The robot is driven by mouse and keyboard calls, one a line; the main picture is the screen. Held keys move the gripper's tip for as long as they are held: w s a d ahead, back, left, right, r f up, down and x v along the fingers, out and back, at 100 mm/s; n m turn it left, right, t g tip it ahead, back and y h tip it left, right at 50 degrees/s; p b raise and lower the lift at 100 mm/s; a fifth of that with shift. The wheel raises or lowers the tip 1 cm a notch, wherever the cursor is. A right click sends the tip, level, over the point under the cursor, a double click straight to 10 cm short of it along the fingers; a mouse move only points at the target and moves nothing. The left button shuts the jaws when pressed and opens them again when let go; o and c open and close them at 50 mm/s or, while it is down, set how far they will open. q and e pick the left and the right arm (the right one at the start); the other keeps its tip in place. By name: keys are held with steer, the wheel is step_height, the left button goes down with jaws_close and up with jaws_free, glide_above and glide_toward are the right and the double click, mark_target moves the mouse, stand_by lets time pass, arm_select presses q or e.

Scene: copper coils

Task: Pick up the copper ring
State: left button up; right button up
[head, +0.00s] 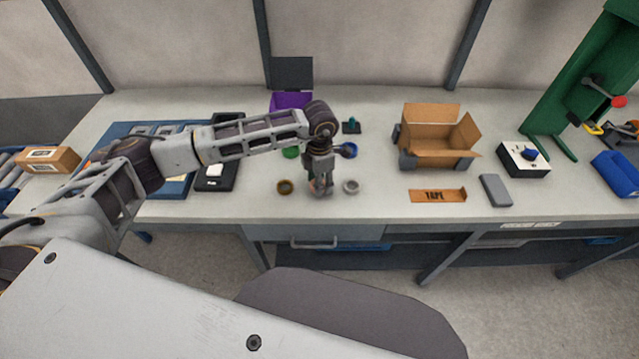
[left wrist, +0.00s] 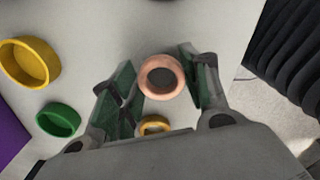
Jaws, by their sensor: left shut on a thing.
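The copper ring (left wrist: 161,77) is a thick pinkish ring, seen in the left wrist view between the two green-padded fingers of my left gripper (left wrist: 160,78). The fingers are shut on it from both sides. In the head view my left gripper (head: 320,188) points down at the table near its front edge, and the ring is mostly hidden by the fingers. I cannot tell whether the ring touches the table. My right gripper is not in view.
A brass-coloured ring (head: 285,187) lies left of the gripper and a grey ring (head: 351,186) right.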

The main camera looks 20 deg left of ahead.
arm_select(q)
step_height(320, 180, up, 9)
steer(key=b, duration=0.1)
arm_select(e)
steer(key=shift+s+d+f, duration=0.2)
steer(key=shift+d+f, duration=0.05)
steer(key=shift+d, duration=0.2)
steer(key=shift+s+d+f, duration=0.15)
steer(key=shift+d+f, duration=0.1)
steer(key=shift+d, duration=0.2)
